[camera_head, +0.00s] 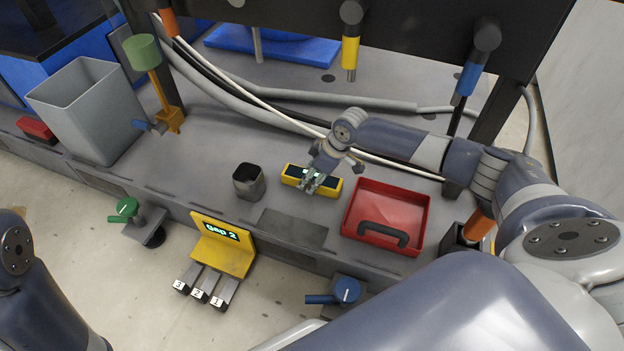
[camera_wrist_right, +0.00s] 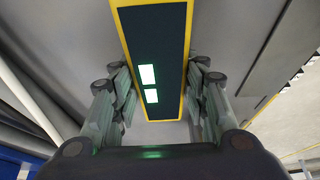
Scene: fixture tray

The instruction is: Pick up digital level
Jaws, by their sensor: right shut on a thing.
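The digital level (camera_head: 332,187) is a yellow bar with a dark top, lying on the grey bench left of the red tray. It also shows in the right wrist view (camera_wrist_right: 152,35), with two lit green displays on its dark face. My right gripper (camera_head: 314,180) is over the middle of the level and shut on it, with one finger on each of its long sides. The gripper hides part of the level in the head view. I cannot tell whether the level touches the bench. My left arm shows at the lower left, but its gripper is out of view.
A red tray (camera_head: 421,217) with a dark handle lies right of the level. A dark cup (camera_head: 249,182) stands to the left. Hoses (camera_head: 350,104) run behind. A yellow "Gap 2" stand (camera_head: 225,255) is in front; a grey bin (camera_head: 88,105) stands far left.

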